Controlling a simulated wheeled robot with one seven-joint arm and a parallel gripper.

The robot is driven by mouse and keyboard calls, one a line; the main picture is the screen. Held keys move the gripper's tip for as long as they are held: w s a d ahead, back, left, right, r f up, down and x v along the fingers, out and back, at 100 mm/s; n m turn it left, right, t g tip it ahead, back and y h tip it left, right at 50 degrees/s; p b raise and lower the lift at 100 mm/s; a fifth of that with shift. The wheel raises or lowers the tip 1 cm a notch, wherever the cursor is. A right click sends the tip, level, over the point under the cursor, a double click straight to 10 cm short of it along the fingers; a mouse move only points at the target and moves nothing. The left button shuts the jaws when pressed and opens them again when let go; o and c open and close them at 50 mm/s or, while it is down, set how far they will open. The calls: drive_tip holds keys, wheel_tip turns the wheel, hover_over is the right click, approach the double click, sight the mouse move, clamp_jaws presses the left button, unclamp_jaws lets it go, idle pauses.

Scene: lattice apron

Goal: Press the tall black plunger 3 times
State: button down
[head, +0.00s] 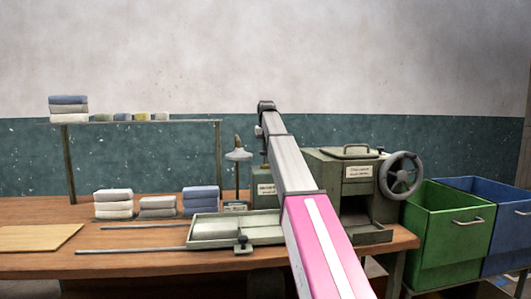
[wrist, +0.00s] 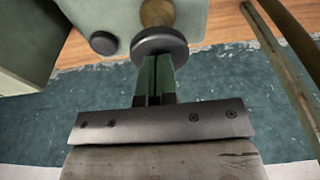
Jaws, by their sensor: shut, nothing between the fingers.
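The tall black plunger (wrist: 158,42) shows in the wrist view as a round black cap on a brass stem, rising from a green housing (wrist: 120,12). A lower black button (wrist: 103,43) sits to its left. My gripper (wrist: 160,58) is shut and empty, its green-padded fingertips at the near edge of the cap; I cannot tell if they touch it. In the head view my arm hides the plunger and the gripper. A small labelled green box (head: 264,188) shows just left of my arm there.
A green machine (head: 335,165) with a handwheel (head: 401,175) stands right of my arm. A sliding tray (head: 262,237) lies in front. Folded cloth stacks (head: 113,204) and a lamp-like post (head: 238,155) are left. Green (head: 445,235) and blue (head: 512,235) bins stand right.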

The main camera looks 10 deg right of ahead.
drive_tip(key=shift+f, duration=1.2)
drive_tip(key=shift+r, duration=2.3)
drive_tip(key=shift+f, duration=0.2)
drive_tip(key=shift+f, duration=2.15)
drive_tip(key=shift+r, duration=2.35)
